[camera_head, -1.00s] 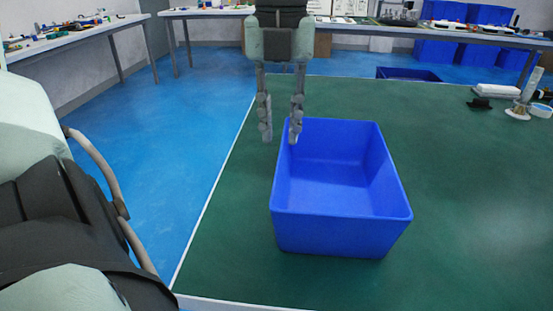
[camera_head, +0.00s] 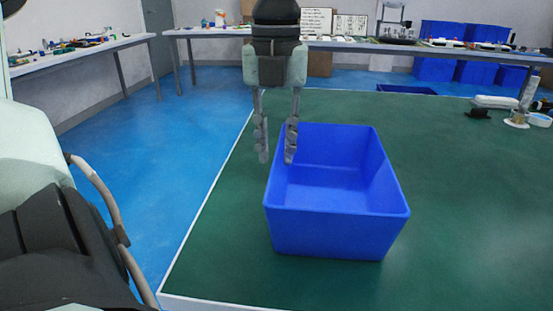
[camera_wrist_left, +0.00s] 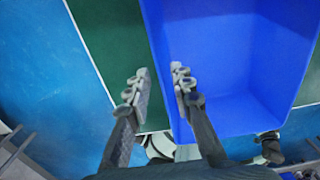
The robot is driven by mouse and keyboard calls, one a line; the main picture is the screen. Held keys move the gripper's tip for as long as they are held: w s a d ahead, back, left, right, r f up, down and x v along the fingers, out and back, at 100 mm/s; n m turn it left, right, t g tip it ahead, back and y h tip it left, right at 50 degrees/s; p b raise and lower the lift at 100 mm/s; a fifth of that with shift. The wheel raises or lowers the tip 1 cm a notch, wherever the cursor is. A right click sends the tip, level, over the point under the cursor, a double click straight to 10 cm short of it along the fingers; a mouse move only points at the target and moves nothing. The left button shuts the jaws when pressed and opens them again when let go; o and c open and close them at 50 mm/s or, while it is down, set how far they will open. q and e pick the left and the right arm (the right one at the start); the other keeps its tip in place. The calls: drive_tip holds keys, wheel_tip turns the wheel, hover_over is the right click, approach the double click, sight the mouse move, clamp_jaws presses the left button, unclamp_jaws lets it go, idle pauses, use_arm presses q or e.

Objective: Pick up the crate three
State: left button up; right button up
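One blue crate (camera_head: 335,232) stands upright and empty on the green table, its open top facing up. It also shows in the left wrist view (camera_wrist_left: 225,60), on the right side. My left gripper (camera_head: 276,158) points down at the crate's far left corner. It is open and holds nothing. In the left wrist view its fingers (camera_wrist_left: 159,72) straddle the crate's left wall, one outside and one over the inside. Whether either finger touches the wall I cannot tell.
The green table (camera_head: 460,200) is clear right of the crate. A black item (camera_head: 478,113), a white block (camera_head: 495,102) and a small stand (camera_head: 518,118) lie at its far right. Blue floor (camera_head: 160,150) lies left. More blue crates (camera_head: 436,69) stand at the back.

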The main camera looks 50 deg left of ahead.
use_arm(q)
drive_tip(key=shift+c, duration=1.2)
clamp_jaws()
wheel_tip(320, 180, up, 8)
drive_tip(key=p, duration=0.5)
drive_tip(key=shift+r+p, duration=0.1)
drive_tip(key=shift+p, duration=0.2)
